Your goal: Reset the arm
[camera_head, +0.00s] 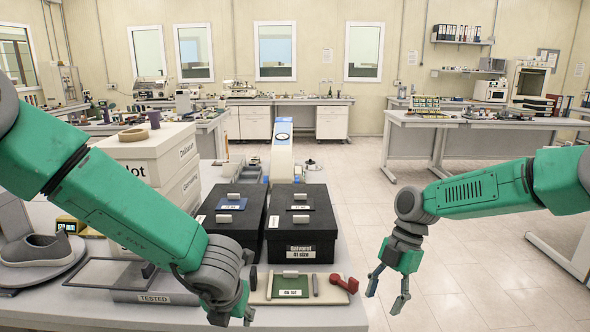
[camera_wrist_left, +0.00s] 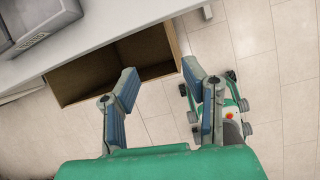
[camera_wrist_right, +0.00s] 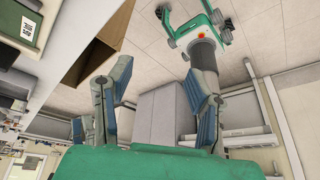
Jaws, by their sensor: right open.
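My left arm reaches in from the left over the table, and its gripper (camera_head: 232,315) hangs at the table's front edge, partly cut off by the picture's bottom. In the left wrist view its fingers (camera_wrist_left: 160,76) are apart with nothing between them. My right gripper (camera_head: 386,290) hangs beyond the table's right edge, over the floor, pointing down. Its fingers (camera_wrist_right: 163,80) are apart and empty in the right wrist view. Neither gripper touches an object that I can see.
The table (camera_head: 345,215) holds two black boxes (camera_head: 228,232) (camera_head: 310,225), a stack of white boxes (camera_head: 128,165), a grey shoe (camera_head: 36,249) on a round stand and a tray (camera_head: 260,291) with a red tool (camera_head: 343,283). An open brown box (camera_wrist_left: 115,70) sits below the table edge.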

